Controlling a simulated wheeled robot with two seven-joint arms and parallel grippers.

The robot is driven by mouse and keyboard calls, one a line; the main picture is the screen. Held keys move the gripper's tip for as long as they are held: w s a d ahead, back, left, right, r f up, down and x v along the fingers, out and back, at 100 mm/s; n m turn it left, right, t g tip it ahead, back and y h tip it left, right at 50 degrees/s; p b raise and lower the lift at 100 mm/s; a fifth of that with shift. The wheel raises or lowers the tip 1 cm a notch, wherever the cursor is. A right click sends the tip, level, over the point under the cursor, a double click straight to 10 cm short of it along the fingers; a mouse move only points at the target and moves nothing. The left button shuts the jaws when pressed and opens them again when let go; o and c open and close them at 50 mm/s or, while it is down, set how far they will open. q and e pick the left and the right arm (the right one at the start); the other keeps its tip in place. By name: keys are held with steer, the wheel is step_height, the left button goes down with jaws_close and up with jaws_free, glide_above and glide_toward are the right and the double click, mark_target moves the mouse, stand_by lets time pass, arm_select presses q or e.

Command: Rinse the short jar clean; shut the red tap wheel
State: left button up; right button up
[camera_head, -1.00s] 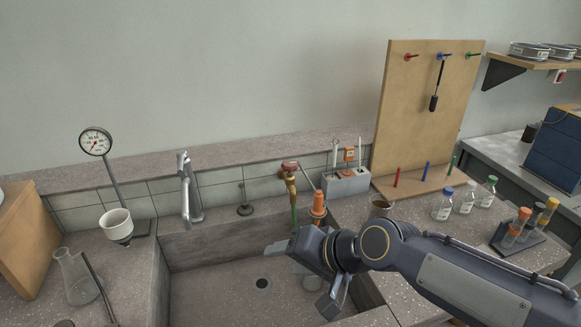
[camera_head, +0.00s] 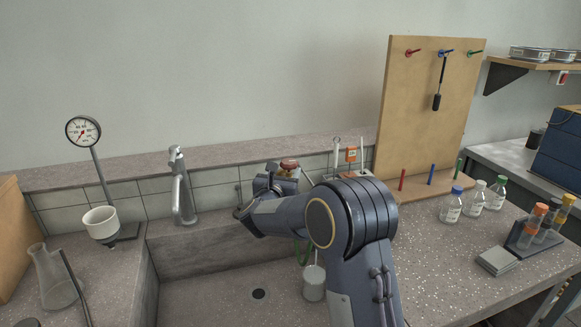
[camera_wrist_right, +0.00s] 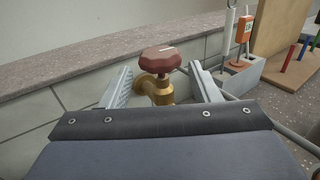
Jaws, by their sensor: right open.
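The red tap wheel (camera_head: 290,164) sits on a brass tap at the sink's back edge; my right arm hides much of the tap. In the right wrist view the red wheel (camera_wrist_right: 160,59) is between the fingertips, above the brass body (camera_wrist_right: 158,88). My right gripper (camera_wrist_right: 159,70) is open, one finger to each side, with gaps visible; in the head view the right gripper (camera_head: 268,182) is partly hidden by its own wrist. A short pale jar (camera_head: 314,284) stands upright in the sink, with a thin pale streak above it, perhaps water. My left gripper is out of view.
A grey faucet (camera_head: 181,190) stands left of the tap. A grey holder (camera_wrist_right: 240,76) with tools is right of it. The pegboard (camera_head: 425,120), several bottles (camera_head: 475,197) and a tube rack (camera_head: 530,234) are at the right. A flask (camera_head: 57,280) is at the left.

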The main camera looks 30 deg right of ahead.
mark_target(294, 163)
steer(key=p+x, duration=0.1)
steer(key=x, duration=0.6)
steer(key=shift+w+d, duration=0.1)
steer(key=shift+c, duration=0.3)
steer(key=c, duration=0.6)
steer(key=m+g+h+b, duration=0.2)
steer(key=shift+d+f+b, duration=0.1)
steer(key=shift+f+b, duration=0.2)
steer(key=shift+b, duration=0.05)
steer(key=shift+m+g+h+b, duration=0.3)
steer(key=shift+m+g+b, duration=0.1)
steer(key=shift+g, duration=0.4)
steer(key=shift+s+d+r+m+g+h, duration=0.1)
steer(key=shift+s+m+g+h, duration=0.15)
steer(key=shift+m+g+h, duration=0.6)
steer(key=g, duration=0.1)
steer(key=m+g, duration=0.1)
steer(key=m+g+p, duration=0.1)
steer(key=g, duration=0.1)
steer(key=shift+s+r+h, duration=0.2)
steer(key=shift+s+h, duration=0.05)
steer(key=shift+s+m+g+p, duration=0.15)
steer(key=shift+m+g+p, duration=1.05)
steer(key=shift+g, duration=0.35)
